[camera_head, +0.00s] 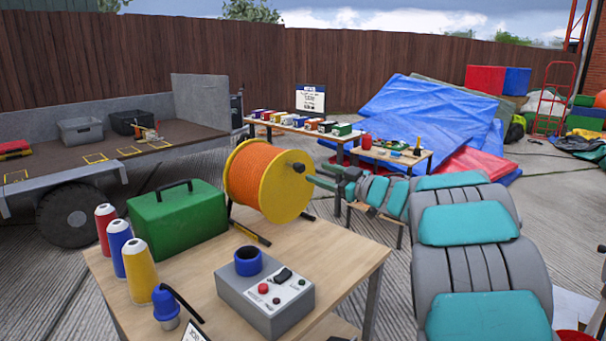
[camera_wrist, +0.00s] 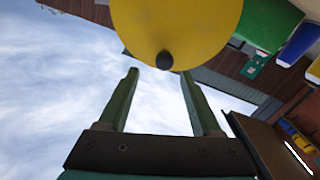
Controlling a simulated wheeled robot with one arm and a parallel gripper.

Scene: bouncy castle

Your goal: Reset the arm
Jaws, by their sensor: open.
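My gripper (camera_head: 312,175) is in the middle of the head view, at the end of my grey and teal arm, which reaches in from the right. Its two green fingers point left toward a cable reel (camera_head: 258,180) with orange cable and yellow flanges. In the wrist view my gripper (camera_wrist: 159,76) is open, with only sky visible between its fingers. The reel's yellow flange (camera_wrist: 180,22) and its dark hub knob lie just beyond the fingertips. I cannot tell whether a finger touches the reel.
The near wooden table (camera_head: 225,290) carries a green case (camera_head: 178,222), several thread cones, a grey control box (camera_head: 265,295) and a blue-topped plug. Behind stand a flatbed trailer (camera_head: 100,150), small tables with boxes, and blue tarpaulins (camera_head: 425,110). Concrete ground shows between them.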

